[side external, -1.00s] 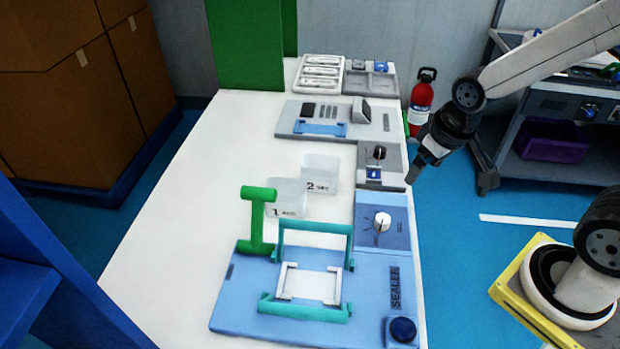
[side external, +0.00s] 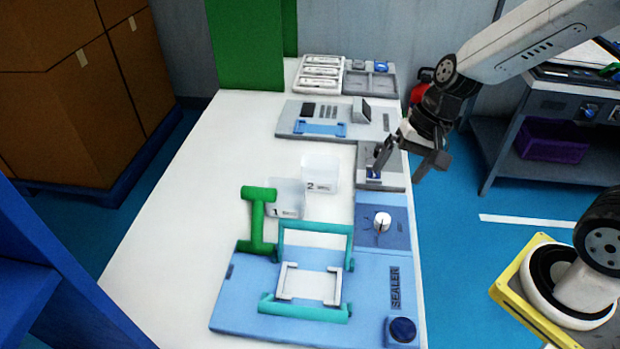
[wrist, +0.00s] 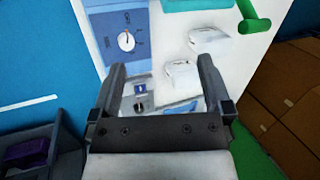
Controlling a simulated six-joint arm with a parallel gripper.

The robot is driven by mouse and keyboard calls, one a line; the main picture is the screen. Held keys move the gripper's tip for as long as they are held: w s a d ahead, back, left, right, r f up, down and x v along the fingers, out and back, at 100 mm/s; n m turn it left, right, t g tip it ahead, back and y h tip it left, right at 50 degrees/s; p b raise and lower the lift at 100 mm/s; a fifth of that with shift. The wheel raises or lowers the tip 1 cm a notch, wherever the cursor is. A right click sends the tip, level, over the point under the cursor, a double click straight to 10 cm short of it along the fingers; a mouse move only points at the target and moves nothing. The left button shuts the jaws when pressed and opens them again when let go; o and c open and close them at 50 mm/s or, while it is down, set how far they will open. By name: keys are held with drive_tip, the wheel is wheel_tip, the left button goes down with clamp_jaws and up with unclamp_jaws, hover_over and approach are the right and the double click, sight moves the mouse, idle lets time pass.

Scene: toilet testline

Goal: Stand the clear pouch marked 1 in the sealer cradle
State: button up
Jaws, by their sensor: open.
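The clear pouch marked 1 (side external: 287,200) stands on the white bench just behind the sealer, left of the pouch marked 2 (side external: 321,175). In the wrist view pouch 1 (wrist: 207,40) is the upper of two pale pouches, and pouch 2 (wrist: 181,74) shows between my fingers. The sealer cradle (side external: 338,286) is a white frame between teal bars on the blue sealer plate (side external: 240,300), and it is empty. My gripper (side external: 398,173) is open and empty, above the bench's right edge, to the right of both pouches and apart from them.
A blue panel with a white knob (side external: 382,222) and a grey knob panel (side external: 397,178) line the bench's right edge. A blue-grey station (side external: 295,122) lies farther back.

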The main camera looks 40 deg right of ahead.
drive_tip(key=w+a+m+t+y, duration=0.2)
drive_tip(key=w+a+m+y, duration=0.25)
drive_tip(key=w+m, duration=0.45)
drive_tip(key=r+m+t+y, duration=0.1)
drive_tip(key=m+t, duration=0.5)
drive_tip(key=m, duration=0.4)
hover_over(306, 204)
drive_tip(key=s+d, duration=0.3)
drive_tip(key=s, duration=0.1)
drive_tip(key=shift+m, duration=0.3)
drive_tip(key=f, duration=2.2)
drive_tip(key=shift+w+d+f, duration=0.25)
drive_tip(key=shift+f, duration=0.05)
drive_tip(key=shift+x, duration=1.3)
drive_tip(key=shift+x, duration=2.6)
drive_tip(key=shift+s+a+r, duration=0.1)
drive_tip(key=shift+s+a, duration=0.05)
drive_tip(key=c, duration=1.1)
